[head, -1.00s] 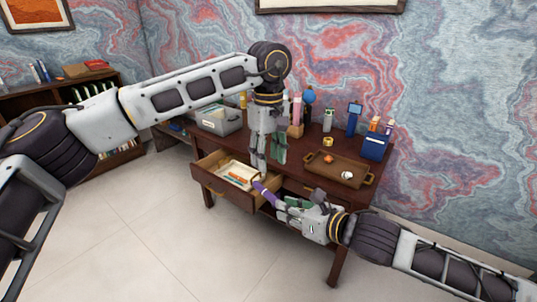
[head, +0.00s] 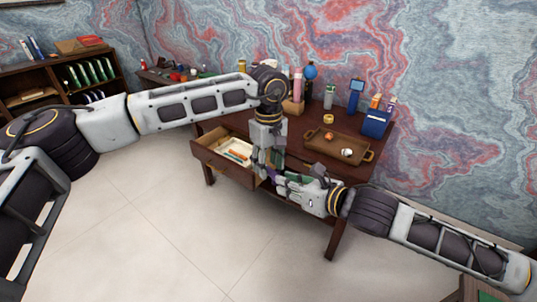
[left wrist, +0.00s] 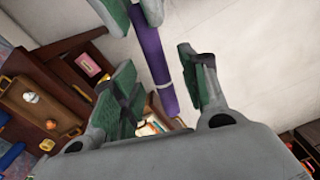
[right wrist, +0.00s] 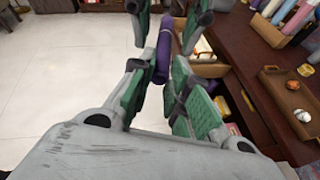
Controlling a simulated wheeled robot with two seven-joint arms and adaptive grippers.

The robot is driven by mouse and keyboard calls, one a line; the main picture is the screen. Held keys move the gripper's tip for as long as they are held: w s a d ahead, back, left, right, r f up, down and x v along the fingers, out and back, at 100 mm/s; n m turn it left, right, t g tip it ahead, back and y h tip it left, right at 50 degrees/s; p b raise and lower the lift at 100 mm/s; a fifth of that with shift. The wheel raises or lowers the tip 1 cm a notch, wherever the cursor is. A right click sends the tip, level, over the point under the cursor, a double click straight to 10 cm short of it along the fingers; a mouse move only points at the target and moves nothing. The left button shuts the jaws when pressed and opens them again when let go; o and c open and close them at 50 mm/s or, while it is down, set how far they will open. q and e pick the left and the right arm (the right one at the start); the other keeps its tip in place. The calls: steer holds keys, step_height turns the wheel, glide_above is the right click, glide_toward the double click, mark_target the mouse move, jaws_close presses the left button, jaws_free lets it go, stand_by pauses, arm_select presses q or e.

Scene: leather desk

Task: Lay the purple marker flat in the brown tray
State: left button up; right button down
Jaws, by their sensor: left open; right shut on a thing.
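The purple marker (head: 279,178) is held in the air in front of the desk by my right gripper (head: 287,189), which is shut on it. The marker's body shows in the left wrist view (left wrist: 158,70) and the right wrist view (right wrist: 165,48). My left gripper (head: 266,170) points down at the marker's free end. Its fingers are open, one on each side of the marker in the left wrist view. The brown tray (head: 322,149) lies on the desktop at the right, behind my right gripper. It holds a small orange thing and a white thing.
An open drawer (head: 208,153) with papers and pens is left of my grippers. On the desktop are a yellow tape roll (head: 328,119), a blue box (head: 376,123) and several upright items along the back. The floor in front is clear.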

arm_select(q)
steer(key=shift+f, duration=0.5)
jaws_close()
arm_select(e)
steer(key=c, duration=1.3)
jaws_free()
steer(key=shift+f, duration=0.1)
